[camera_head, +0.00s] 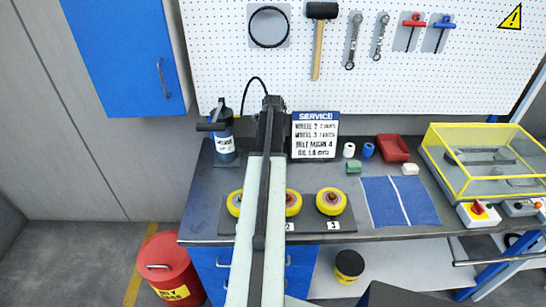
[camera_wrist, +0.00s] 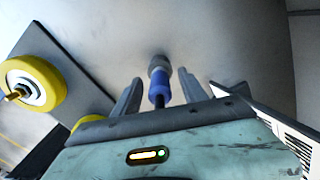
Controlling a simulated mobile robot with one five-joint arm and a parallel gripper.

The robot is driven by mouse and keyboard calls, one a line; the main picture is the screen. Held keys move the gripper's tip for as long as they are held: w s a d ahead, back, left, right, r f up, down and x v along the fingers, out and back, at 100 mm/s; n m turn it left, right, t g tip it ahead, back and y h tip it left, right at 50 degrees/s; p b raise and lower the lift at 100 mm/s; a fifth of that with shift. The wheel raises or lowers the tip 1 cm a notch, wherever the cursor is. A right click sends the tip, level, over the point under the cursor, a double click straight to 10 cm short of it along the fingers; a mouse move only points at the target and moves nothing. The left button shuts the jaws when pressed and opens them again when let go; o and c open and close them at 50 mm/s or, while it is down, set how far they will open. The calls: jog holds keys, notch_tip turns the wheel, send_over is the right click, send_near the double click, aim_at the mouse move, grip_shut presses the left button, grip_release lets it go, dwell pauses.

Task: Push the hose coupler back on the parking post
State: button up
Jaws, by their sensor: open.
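In the wrist view a blue coupler (camera_wrist: 159,90) with a grey end lies between the two fingers of my gripper (camera_wrist: 158,90). The fingers stand apart on either side of it, with a visible gap to each. A dark stem shows at its near end. I cannot make out the parking post, or whether the coupler sits on it. In the head view my gripper end (camera_head: 272,104) is at the back of the bench and hides the coupler.
The service sign (camera_head: 315,135) stands close right of my arm. Yellow wheels (camera_head: 331,201) sit on a dark plate at the bench front, partly under my arm. A blue mat (camera_head: 378,205) and a yellow-framed clear box (camera_head: 480,150) are further right. The pegboard (camera_head: 400,90) rises behind.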

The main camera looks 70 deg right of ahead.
notch_tip(320, 180, up, 7)
jog(key=p, duration=0.6)
jog(key=shift+r+p, duration=0.2)
jog(key=shift+p, duration=0.15)
jog(key=shift+f, duration=0.1)
